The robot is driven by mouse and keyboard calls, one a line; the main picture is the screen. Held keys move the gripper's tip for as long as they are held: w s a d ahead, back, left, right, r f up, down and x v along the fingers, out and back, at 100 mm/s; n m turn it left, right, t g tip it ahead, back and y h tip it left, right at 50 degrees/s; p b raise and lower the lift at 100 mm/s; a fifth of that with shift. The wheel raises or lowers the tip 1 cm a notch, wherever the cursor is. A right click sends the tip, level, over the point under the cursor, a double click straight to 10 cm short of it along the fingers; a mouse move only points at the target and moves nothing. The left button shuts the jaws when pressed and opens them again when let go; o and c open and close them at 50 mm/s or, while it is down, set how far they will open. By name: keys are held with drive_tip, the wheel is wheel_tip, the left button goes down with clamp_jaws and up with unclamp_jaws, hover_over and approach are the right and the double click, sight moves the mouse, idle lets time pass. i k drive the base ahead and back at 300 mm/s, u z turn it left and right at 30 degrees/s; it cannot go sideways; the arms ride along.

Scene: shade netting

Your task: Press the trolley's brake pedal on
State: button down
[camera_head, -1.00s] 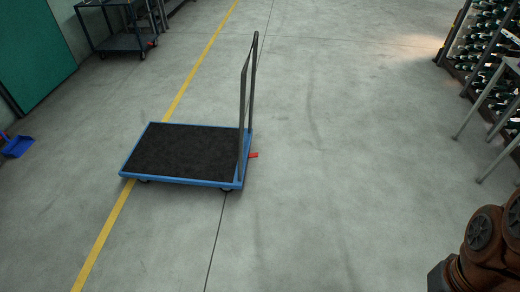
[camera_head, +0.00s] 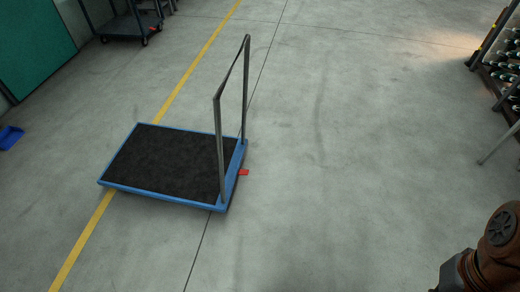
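The platform trolley (camera_head: 160,195) stands on the floor left of centre, with a black deck and a blue frame. Its grey upright handle (camera_head: 218,130) rises from the right end. The red brake pedal (camera_head: 243,172) sticks out low at the right end, below the handle. I cannot tell from this view whether it is up or pressed down. My gripper is not in view; only part of my brown arm (camera_head: 495,255) shows at the bottom right, well apart from the trolley.
The concrete floor right of the trolley is clear. A grey cart (camera_head: 125,25) stands at the top left, and a blue dustpan-like object (camera_head: 10,138) lies at the left edge. A bottle rack (camera_head: 508,68) and a table leg (camera_head: 500,143) stand at the right edge.

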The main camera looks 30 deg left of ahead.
sight(187, 167)
drive_tip(key=i, duration=1.4)
drive_tip(key=u, duration=3.05)
